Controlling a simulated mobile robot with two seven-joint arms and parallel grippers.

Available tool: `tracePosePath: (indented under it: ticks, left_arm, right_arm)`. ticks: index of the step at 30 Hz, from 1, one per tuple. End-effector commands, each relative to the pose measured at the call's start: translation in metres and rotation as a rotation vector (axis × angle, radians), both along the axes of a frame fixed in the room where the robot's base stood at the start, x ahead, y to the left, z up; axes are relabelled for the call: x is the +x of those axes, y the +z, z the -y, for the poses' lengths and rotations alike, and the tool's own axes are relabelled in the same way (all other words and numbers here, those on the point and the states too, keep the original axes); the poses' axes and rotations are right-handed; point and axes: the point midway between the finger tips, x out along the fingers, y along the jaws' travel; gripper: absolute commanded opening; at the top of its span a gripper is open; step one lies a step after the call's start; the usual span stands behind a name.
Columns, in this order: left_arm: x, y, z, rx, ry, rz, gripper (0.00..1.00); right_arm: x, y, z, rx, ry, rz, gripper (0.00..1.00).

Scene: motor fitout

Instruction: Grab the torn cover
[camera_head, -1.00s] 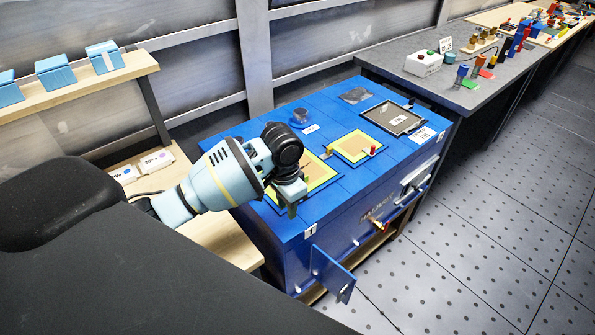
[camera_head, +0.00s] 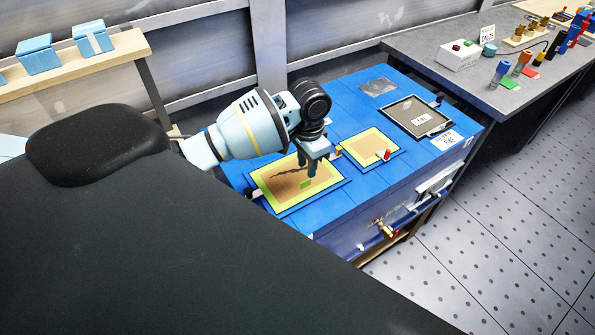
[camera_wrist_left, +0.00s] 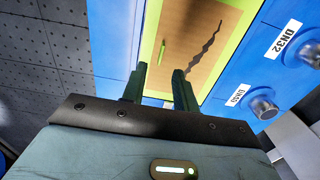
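The torn cover (camera_head: 279,189) is a brown panel with a yellow-green border and a dark jagged tear, lying on the blue cabinet top. A small green tab (camera_head: 306,184) stands near its front edge. In the left wrist view the torn cover (camera_wrist_left: 205,62) lies beyond the fingers, with its tear and green tab (camera_wrist_left: 162,51) visible. My left gripper (camera_head: 306,168) points down over the cover, fingers apart and empty. In the left wrist view the open fingers (camera_wrist_left: 159,88) are short of the tab. My right gripper is out of view.
A second bordered cover (camera_head: 370,148) with a red handle lies to the right on the blue cabinet (camera_head: 340,205). A dark framed panel (camera_head: 416,116) lies behind it.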

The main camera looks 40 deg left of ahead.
Motion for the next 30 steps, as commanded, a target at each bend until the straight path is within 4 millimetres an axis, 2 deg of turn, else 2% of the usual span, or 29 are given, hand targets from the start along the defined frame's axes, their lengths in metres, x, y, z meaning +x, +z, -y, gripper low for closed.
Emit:
tracePosePath:
  ticks: [7, 15, 18, 26, 30]
  left_arm:
    - [0.0, -0.01, 0.0, -0.001, -0.001, -0.001, 0.29]
    - [0.001, -0.048, 0.0, -0.001, 0.0, -0.001, 0.29]
    - [0.001, -0.055, 0.0, 0.0, 0.0, -0.001, 0.29]
    - [0.002, -0.057, 0.0, 0.0, -0.001, 0.002, 0.29]
    - [0.002, -0.056, 0.0, 0.0, -0.001, 0.002, 0.14]
  right_arm:
    - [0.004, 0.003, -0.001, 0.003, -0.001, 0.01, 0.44]
    - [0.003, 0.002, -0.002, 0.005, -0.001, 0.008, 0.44]
    - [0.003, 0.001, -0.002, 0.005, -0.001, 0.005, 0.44]
    - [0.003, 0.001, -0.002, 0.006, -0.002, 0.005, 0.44]
    - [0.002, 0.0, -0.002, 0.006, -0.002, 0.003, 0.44]
